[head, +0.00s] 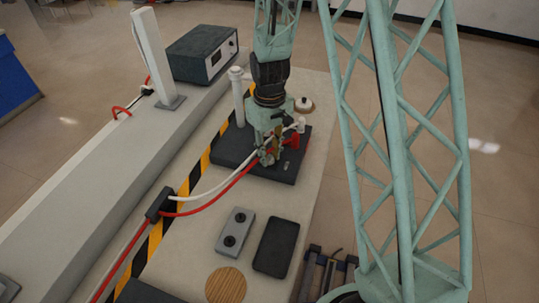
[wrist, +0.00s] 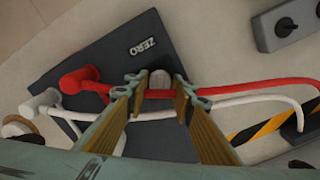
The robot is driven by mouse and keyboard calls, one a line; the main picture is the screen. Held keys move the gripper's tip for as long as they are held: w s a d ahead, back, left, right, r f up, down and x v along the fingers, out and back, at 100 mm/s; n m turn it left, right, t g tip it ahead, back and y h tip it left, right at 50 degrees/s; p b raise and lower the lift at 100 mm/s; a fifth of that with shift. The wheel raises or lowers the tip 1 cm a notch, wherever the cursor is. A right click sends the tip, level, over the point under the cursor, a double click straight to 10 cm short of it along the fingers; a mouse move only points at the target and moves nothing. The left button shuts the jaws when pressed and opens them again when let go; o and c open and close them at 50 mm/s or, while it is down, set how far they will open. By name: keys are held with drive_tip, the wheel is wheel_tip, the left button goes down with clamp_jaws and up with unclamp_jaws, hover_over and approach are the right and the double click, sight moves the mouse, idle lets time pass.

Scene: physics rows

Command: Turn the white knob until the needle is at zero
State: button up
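In the wrist view a small whitish knob (wrist: 160,79) stands on a dark plate (wrist: 95,45), near raised lettering that reads ZERO (wrist: 143,47). My gripper (wrist: 157,84) has its two fingers on either side of the knob. The fingers are apart, with narrow gaps seeming to show beside the knob; contact is not clear. In the head view my gripper (head: 268,157) is low over the dark plate (head: 235,146), and the knob is hidden. A dark box (head: 203,50) with a pale front face stands at the back; no needle can be made out.
A red plug (wrist: 80,82) and a white plug (wrist: 42,102) stand on the plate; their cables run close by my fingers. A grey two-knob block (head: 235,231), a black pad (head: 276,247) and a wooden disc (head: 226,285) lie nearer.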

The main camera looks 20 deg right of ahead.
sight(269, 155)
drive_tip(key=o, duration=0.4)
drive_tip(key=shift+c, duration=0.2)
drive_tip(key=shift+r, duration=0.15)
wheel_tip(269, 155, up, 12)
idle(0.8)
idle(0.6)
